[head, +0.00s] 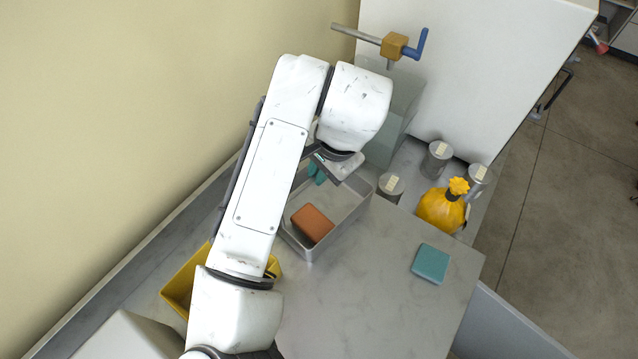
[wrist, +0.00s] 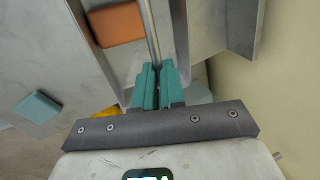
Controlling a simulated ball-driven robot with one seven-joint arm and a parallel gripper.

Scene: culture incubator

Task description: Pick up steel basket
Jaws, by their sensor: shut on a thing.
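The steel basket (head: 340,229) is an open grey metal box on the grey counter, partly hidden under my arm in the head view. An orange-brown block (head: 312,223) lies inside it. My gripper (head: 317,171) is at the basket's far side, with its teal fingers partly hidden by my wrist. In the wrist view the fingers (wrist: 158,84) are closed on a thin metal edge or bar of the basket (wrist: 151,32). The block (wrist: 116,25) shows to its left. I cannot tell whether the basket is lifted off the counter.
A teal block (head: 431,263) lies on the counter (head: 365,300) at right. A yellow flask (head: 440,209) and several grey cylinders (head: 391,187) stand near the white cabinet (head: 470,60). A yellow bin (head: 184,281) is at lower left. A wall (head: 120,100) runs along the left.

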